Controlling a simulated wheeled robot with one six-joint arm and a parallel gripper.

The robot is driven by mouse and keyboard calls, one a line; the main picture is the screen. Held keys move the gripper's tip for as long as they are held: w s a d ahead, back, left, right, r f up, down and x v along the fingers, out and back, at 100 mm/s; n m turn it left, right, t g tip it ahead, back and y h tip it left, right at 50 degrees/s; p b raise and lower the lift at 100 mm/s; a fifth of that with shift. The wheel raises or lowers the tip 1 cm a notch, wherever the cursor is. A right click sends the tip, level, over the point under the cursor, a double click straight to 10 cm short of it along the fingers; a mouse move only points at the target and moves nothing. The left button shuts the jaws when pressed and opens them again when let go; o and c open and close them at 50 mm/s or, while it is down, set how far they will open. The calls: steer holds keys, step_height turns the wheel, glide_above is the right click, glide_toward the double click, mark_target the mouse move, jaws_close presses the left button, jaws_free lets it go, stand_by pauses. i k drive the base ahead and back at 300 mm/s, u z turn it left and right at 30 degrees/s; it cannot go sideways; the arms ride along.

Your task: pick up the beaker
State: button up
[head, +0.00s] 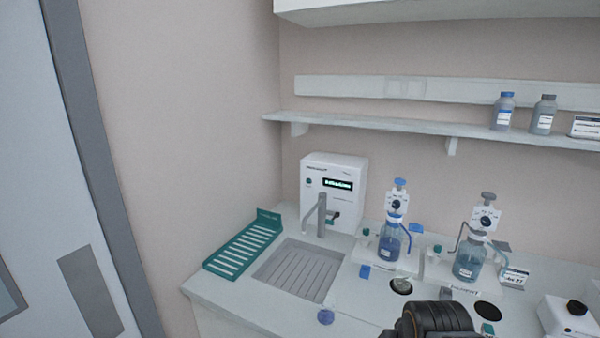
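In the head view, a small clear, rounded vessel (401,284) sits on a dark round spot on the white counter, in front of the left dispenser bottle. It may be the beaker, but it is too small to be sure. A dark ribbed part of my arm shows at the bottom edge, right of this vessel and apart from it in the picture. My gripper's fingers are not in view.
A sink (298,270) with a tap (320,215) lies left, beside a green rack (243,245). Two dispenser bottles (389,243) (468,258) stand behind the vessel. An empty dark round spot (488,311) is at right. A shelf (400,128) runs above.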

mark_target(326, 306)
steer(key=u, duration=0.25)
steer(key=k, duration=0.35)
steer(key=u, duration=1.6)
steer(key=i, duration=0.7)
steer(key=z, duration=0.3)
